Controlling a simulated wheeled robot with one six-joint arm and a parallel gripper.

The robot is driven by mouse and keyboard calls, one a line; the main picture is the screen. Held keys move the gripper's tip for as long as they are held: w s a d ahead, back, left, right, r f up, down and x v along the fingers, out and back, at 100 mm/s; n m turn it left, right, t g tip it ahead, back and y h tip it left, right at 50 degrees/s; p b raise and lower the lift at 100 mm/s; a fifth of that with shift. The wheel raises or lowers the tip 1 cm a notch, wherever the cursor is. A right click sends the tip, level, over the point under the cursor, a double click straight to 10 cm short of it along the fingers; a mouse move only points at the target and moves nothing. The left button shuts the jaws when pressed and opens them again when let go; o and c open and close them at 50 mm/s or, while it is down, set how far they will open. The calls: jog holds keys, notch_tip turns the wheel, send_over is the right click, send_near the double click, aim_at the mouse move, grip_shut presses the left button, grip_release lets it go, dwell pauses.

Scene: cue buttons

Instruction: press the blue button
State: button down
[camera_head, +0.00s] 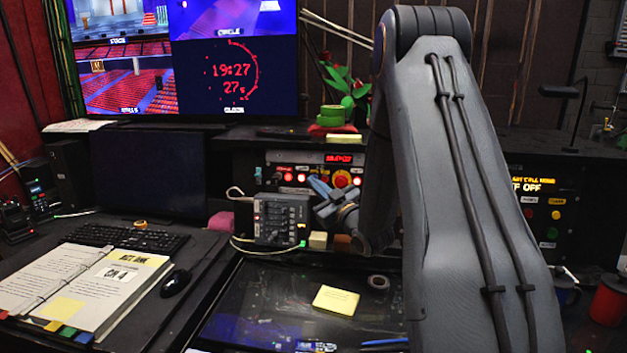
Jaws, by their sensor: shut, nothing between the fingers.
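I cannot make out a blue button in the head view. A control panel (275,160) at the back centre carries a red digital readout, a row of red and white lit buttons (288,177) and a larger red knob (341,180). My gripper (317,184), small and bluish-grey, is in front of this panel, at the end of my bent arm. Its fingers look closed and empty. It overlaps part of the button row in the picture; whether it touches the panel, I cannot tell. My gripper and arm hide part of the panel and what lies behind.
A grey switch box (281,220) with cables stands below the panel. A dark glossy desk screen (262,300) holds a yellow note (336,300). An open binder (85,285), keyboard (128,238) and mouse (175,283) lie left. A right panel (540,215) has coloured buttons; a red mug (608,302) stands nearby.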

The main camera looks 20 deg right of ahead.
jog(key=shift+s+a, duration=0.2)
jog(key=shift+s, duration=0.1)
jog(key=s+a, duration=0.1)
jog(key=s, duration=0.1)
jog(key=s+a+p, duration=0.1)
jog(key=s, duration=0.1)
jog(key=shift+a+r, duration=0.35)
jog(key=shift+r, duration=0.05)
dwell(0.8)
